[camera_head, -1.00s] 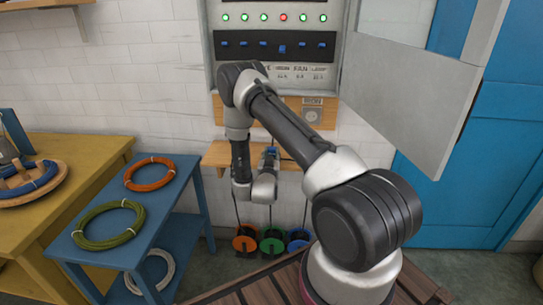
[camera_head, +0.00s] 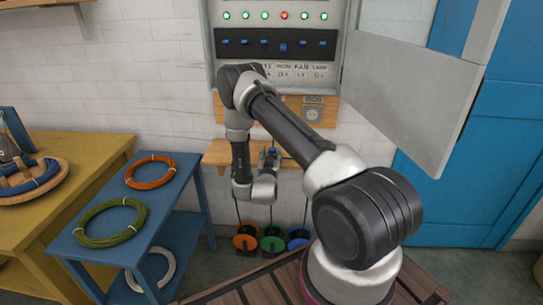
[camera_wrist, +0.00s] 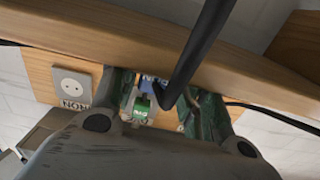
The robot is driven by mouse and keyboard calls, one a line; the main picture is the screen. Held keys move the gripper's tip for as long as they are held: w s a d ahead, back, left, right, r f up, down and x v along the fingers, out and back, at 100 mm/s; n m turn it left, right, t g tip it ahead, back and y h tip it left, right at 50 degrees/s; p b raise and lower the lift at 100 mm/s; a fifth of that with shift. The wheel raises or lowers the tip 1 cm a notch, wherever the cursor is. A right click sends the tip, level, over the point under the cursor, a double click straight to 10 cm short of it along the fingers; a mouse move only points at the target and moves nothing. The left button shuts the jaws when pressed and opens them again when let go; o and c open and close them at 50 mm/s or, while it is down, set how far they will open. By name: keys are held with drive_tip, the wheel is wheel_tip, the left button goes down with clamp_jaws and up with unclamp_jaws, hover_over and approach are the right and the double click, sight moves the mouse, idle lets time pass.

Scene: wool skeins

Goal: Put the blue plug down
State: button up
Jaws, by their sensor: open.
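The blue plug (camera_wrist: 153,86) shows between the two fingers of my gripper (camera_wrist: 160,98) in the wrist view, partly hidden by a black cable. In the head view it is a small blue spot (camera_head: 271,151) at the tip of my gripper (camera_head: 269,160), by the small wooden shelf (camera_head: 216,153). My gripper is open, with a finger on either side of the plug. A green plug (camera_wrist: 142,106) shows just below the blue one in the wrist view. I cannot tell whether the blue plug rests on the shelf.
A wall socket (camera_wrist: 72,84) is on the wooden board left of my fingers. The fuse cabinet (camera_head: 277,72) hangs above, its door (camera_head: 410,85) open to the right. Orange (camera_head: 246,239), green (camera_head: 272,241) and blue (camera_head: 298,236) reels stand below. A blue table (camera_head: 118,243) is at left.

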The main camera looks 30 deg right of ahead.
drive_tip(key=shift+s+d+f, duration=0.15)
drive_tip(key=shift+s+f, duration=0.05)
drive_tip(key=shift+r, duration=0.3)
drive_tip(key=v, duration=1.1)
drive_tip(key=w+a+r+m+g+y, duration=0.1)
drive_tip(key=w+a+r+g+y, duration=0.2)
drive_tip(key=w+r, duration=0.55)
drive_tip(key=s+a+r+n+g+y, duration=0.1)
drive_tip(key=s+a+r+n+y, duration=0.15)
drive_tip(key=r, duration=0.55)
drive_tip(key=s+a+r+n+g+y, duration=0.15)
drive_tip(key=s+r+y, duration=0.25)
drive_tip(key=r, duration=0.4)
drive_tip(key=s+d+r+n+g, duration=0.1)
drive_tip(key=s+r, duration=0.2)
drive_tip(key=s, duration=0.8)
drive_tip(key=s+d+r+n+g, duration=0.1)
drive_tip(key=s+r, duration=0.3)
drive_tip(key=s, duration=0.7)
drive_tip(key=s+d+r+n+g, duration=0.1)
drive_tip(key=s+r+g, duration=0.2)
drive_tip(key=s, duration=0.8)
drive_tip(key=shift+d+r+n, duration=0.15)
drive_tip(key=shift+r+n, duration=0.25)
drive_tip(key=shift+r, duration=0.05)
